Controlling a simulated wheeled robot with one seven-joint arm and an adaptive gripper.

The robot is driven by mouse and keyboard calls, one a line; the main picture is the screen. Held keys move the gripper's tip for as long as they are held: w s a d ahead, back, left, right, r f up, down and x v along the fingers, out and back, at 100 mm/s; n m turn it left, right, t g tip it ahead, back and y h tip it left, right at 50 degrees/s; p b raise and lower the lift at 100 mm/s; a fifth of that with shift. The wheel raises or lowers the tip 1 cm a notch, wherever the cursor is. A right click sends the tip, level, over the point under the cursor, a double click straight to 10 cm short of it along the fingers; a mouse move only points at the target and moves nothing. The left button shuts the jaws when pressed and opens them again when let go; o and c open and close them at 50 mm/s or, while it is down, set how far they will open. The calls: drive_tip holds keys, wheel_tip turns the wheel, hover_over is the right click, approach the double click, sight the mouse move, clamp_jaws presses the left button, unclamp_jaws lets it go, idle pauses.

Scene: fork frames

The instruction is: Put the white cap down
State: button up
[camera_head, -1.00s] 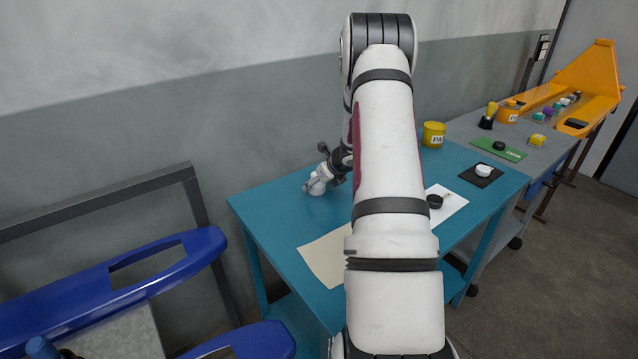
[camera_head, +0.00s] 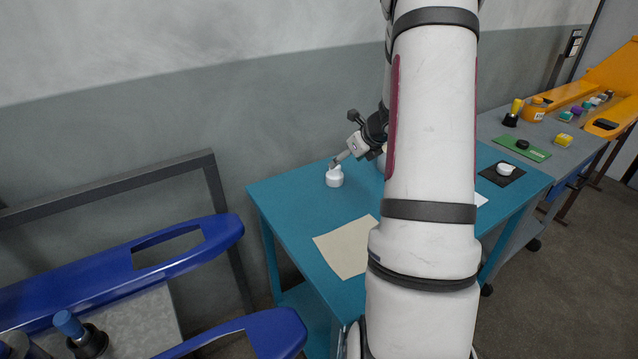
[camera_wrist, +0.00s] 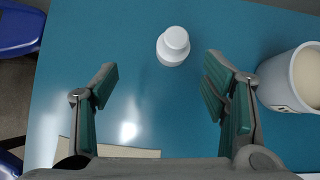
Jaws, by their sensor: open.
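A small white container with a narrower round white cap on top (camera_head: 334,176) stands upright on the blue table (camera_head: 290,192), near its back left. In the wrist view the white cap (camera_wrist: 176,38) is seen from above, on the wider white body. My gripper (camera_head: 338,160) is just above and to the right of it in the head view. In the wrist view my gripper (camera_wrist: 159,86) is open and empty, its green-padded fingers spread apart, with the container beyond the fingertips. Another white round piece (camera_head: 505,169) lies on a black mat (camera_head: 490,175) at the table's right.
A white bucket (camera_wrist: 292,80) with pale contents stands close to my right finger in the wrist view. A beige sheet (camera_head: 345,248) lies at the table's front. My arm hides the table's middle. A grey table with a green board (camera_head: 522,147) stands beyond.

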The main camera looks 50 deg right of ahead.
drive_tip(key=a+r+n+y, duration=0.1)
drive_tip(key=a+r+n, duration=0.45)
drive_tip(key=a, duration=0.45)
drive_tip(key=s+a+r+n+g+y, duration=0.1)
drive_tip(key=a+r+n+y, duration=0.1)
drive_tip(key=a+r+n, duration=0.65)
drive_tip(key=a+r+n+y, duration=0.15)
drive_tip(key=a+n, duration=0.35)
drive_tip(key=a, duration=0.8)
drive_tip(key=s+a+r+n+g+h, duration=0.1)
drive_tip(key=s+a+n, duration=0.4)
drive_tip(key=s+n, duration=0.4)
drive_tip(key=s+a+r+n+g+h, duration=0.1)
drive_tip(key=s+a+n+h, duration=0.1)
drive_tip(key=s+a+n, duration=0.3)
drive_tip(key=shift+s+a+r+n, duration=0.25)
drive_tip(key=shift+s+n, duration=2.05)
drive_tip(key=shift+s, duration=0.9)
